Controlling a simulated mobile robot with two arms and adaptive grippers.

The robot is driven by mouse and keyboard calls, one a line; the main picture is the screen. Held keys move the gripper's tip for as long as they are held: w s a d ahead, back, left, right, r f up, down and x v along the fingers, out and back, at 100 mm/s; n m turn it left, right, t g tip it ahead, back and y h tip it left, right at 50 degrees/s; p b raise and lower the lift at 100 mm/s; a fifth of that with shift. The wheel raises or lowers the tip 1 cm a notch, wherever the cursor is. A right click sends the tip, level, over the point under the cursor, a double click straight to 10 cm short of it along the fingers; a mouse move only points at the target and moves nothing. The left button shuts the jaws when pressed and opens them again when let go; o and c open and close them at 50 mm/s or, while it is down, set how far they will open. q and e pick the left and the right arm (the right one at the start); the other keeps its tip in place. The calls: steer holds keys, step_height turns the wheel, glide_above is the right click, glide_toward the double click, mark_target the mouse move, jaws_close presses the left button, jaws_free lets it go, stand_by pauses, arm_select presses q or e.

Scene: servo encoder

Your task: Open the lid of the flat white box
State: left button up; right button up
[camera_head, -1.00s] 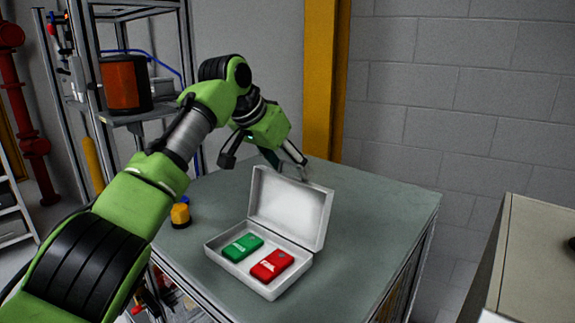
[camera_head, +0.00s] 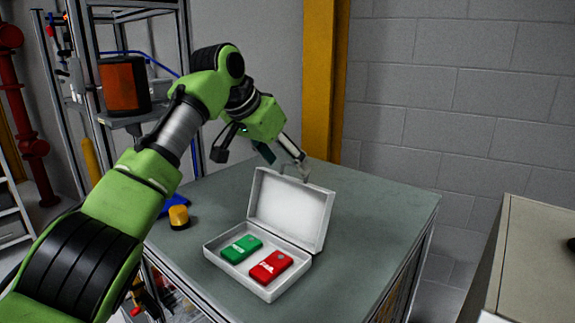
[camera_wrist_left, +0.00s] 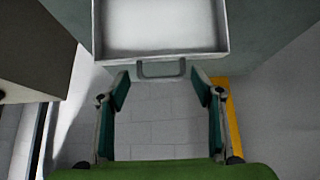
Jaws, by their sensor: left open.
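The flat white box (camera_head: 233,272) rests on the table with its lid (camera_head: 290,210) standing open, tilted up at the back. A green item (camera_head: 241,249) and a red item (camera_head: 271,267) lie inside. A grey handle (camera_wrist_left: 161,69) sits on the lid's edge in the left wrist view. My left gripper (camera_head: 262,160) is behind the raised lid. In the left wrist view my left gripper (camera_wrist_left: 160,90) has its fingers spread wide, with the handle between and just beyond the tips; no finger clearly touches it. My right gripper is not in view.
The grey-green table (camera_head: 385,208) is clear to the right of the box. A yellow object (camera_head: 179,216) and a blue object (camera_head: 174,204) are on its left side. A beige cabinet (camera_head: 535,255) stands at the right. A yellow post (camera_head: 325,80) is behind.

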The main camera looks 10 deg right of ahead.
arm_select(q)
steer(key=v, duration=1)
steer(key=shift+r, duration=0.15)
steer(key=shift+s+a, duration=0.1)
